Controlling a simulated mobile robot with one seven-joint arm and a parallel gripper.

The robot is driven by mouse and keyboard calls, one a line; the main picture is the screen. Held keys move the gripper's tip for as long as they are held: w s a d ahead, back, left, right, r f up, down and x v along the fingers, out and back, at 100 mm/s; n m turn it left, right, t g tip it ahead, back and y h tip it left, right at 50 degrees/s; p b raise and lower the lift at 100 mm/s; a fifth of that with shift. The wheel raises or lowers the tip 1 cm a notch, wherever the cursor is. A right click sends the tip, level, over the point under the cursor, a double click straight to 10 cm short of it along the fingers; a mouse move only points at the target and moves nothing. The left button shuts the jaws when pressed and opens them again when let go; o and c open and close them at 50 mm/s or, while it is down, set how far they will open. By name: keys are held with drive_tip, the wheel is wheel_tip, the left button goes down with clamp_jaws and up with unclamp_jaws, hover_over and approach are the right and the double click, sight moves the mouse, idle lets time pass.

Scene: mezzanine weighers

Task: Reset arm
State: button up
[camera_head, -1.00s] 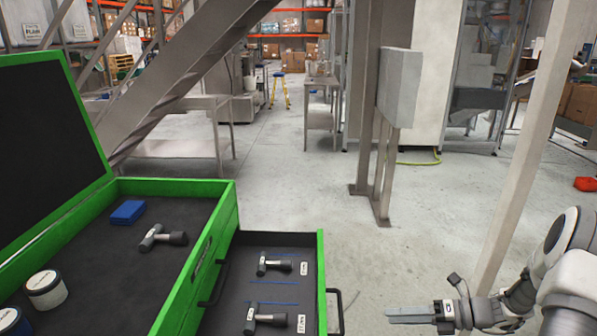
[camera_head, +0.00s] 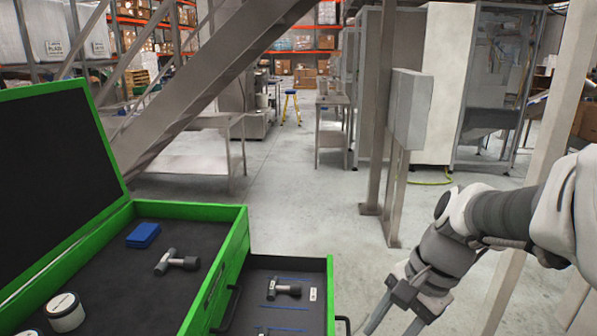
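My gripper (camera_head: 394,318) is at the lower right, pointing down and to the left, with two fingers spread apart and nothing visible between them. The fingertips run close to the bottom edge of the picture. My arm reaches in from the right edge. The gripper is to the right of the open green drawer, above the grey floor, and apart from the drawer's handle as far as I can tell.
A green toolbox (camera_head: 205,213) with its lid open is at the left, holding a blue block (camera_head: 143,235), a hammer-like tool (camera_head: 177,262) and a white jar (camera_head: 65,312). Its drawer (camera_head: 330,290) stands open with another tool (camera_head: 285,289). Steel posts (camera_head: 374,110) and a grey box (camera_head: 410,108) stand behind my arm.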

drive_tip(key=s+r+n+t+h+p, duration=0.2)
drive_tip(key=s+r+n+t, duration=0.3)
drive_tip(key=r+n, duration=0.3)
drive_tip(key=s+n+h, duration=0.1)
drive_tip(key=n, duration=0.1)
drive_tip(key=shift+s+d+n+h, duration=0.3)
drive_tip(key=shift+d, duration=0.1)
drive_tip(key=shift+w, duration=0.1)
